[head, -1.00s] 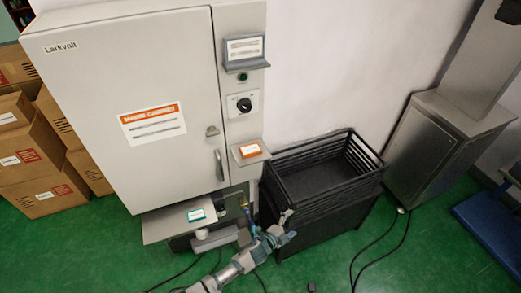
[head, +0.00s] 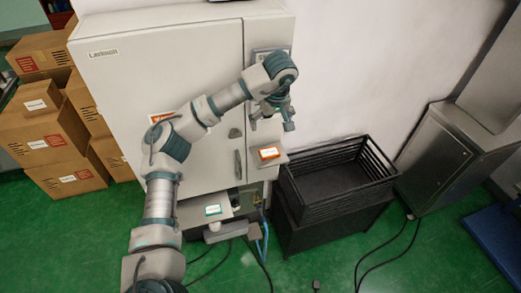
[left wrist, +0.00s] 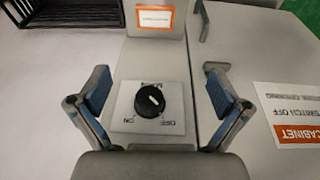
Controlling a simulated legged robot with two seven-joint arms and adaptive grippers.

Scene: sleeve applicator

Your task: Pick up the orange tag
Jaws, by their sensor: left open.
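The orange tag (head: 269,153) is a small white card with an orange border. It lies on a small grey ledge (head: 268,162) on the right part of the cabinet front. It also shows at the top of the left wrist view (left wrist: 155,18). My left gripper (head: 271,122) is open and empty, above the tag in the head view and apart from it. In the left wrist view its spread fingers (left wrist: 157,88) stand either side of the black rotary knob (left wrist: 150,101), with the tag beyond the fingertips. My right gripper is not in view.
A teal-edged tag (head: 213,210) lies on a lower shelf. A black rack (head: 335,180) stands right of the cabinet (head: 110,75). The cabinet handle (head: 238,164) is left of the ledge. Cardboard boxes (head: 45,125) are stacked at left. Cables lie on the green floor.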

